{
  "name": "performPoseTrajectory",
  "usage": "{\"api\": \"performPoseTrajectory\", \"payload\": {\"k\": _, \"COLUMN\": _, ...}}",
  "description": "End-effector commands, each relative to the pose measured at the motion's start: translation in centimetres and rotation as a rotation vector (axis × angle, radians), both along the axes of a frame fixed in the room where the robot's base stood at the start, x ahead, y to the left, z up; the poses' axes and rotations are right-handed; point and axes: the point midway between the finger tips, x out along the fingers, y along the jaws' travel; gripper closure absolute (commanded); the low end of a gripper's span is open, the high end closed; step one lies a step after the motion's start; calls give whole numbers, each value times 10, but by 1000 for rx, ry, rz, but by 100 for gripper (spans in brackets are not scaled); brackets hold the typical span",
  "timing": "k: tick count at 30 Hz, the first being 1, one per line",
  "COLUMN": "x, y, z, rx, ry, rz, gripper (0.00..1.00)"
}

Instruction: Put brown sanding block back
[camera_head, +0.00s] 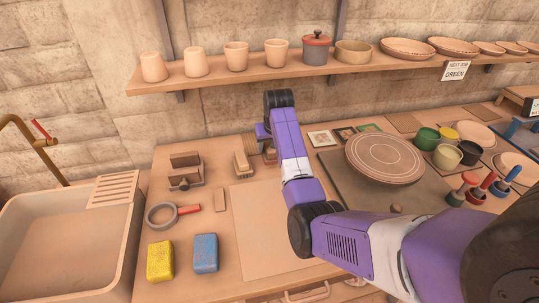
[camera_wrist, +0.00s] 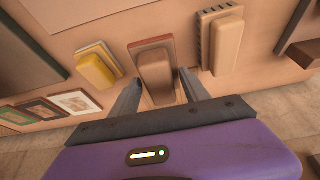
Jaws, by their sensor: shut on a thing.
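The brown sanding block (camera_wrist: 155,75), with a reddish-brown edge along its far side, sits between the two fingers in the wrist view. My gripper (camera_wrist: 159,79) is shut on it, one finger on each side. In the head view my gripper (camera_head: 265,138) is low over the back of the bench, near the wall and just right of a wooden brush (camera_head: 243,165). There the block is mostly hidden by my gripper and arm. Whether the block touches the bench top is hard to tell.
In the wrist view a yellow-topped block (camera_wrist: 96,66) lies left of the held block, and a bristled brush (camera_wrist: 221,42) lies close on the right. Framed tiles (camera_head: 322,138) and a round wheel disc (camera_head: 384,157) are to the right. A shelf (camera_head: 220,79) with pots runs above.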

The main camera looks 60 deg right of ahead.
Motion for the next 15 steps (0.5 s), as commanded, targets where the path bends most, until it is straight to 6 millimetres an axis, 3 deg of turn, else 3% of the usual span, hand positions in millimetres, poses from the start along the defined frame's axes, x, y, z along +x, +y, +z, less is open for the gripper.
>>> {"api": "performPoseTrajectory", "payload": {"k": 9, "x": -1, "y": 0, "z": -35, "rx": 0, "ry": 1, "rz": 0, "gripper": 84}}
{"api": "performPoseTrajectory", "payload": {"k": 15, "x": 0, "y": 0, "z": -44, "rx": -2, "ry": -1, "rz": 0, "gripper": 84}}
